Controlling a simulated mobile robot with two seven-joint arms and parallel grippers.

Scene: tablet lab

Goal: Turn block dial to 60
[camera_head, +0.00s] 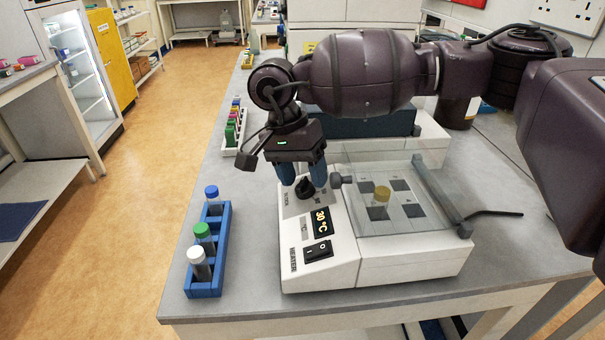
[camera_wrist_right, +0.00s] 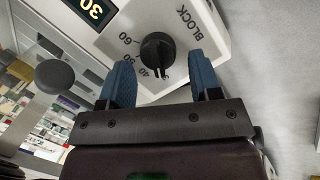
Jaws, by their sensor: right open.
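The black block dial (camera_head: 304,190) sits on the sloped white front panel of the heater (camera_head: 318,266). In the right wrist view the dial (camera_wrist_right: 157,51) has the word BLOCK and the marks 40 and 60 beside it. A pale pointer line on it lies close to the 40 mark. My right gripper (camera_head: 303,179) is open above the panel, its blue fingertips near the dial. In the wrist view the fingers stand to either side of the dial, with gaps; contact is not visible. My left gripper is out of view.
The lit display (camera_head: 322,221) reads 30 °C, above a rocker switch (camera_head: 318,251). A blue rack (camera_head: 207,286) with capped tubes stands left of the heater. Bench lies clear between them.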

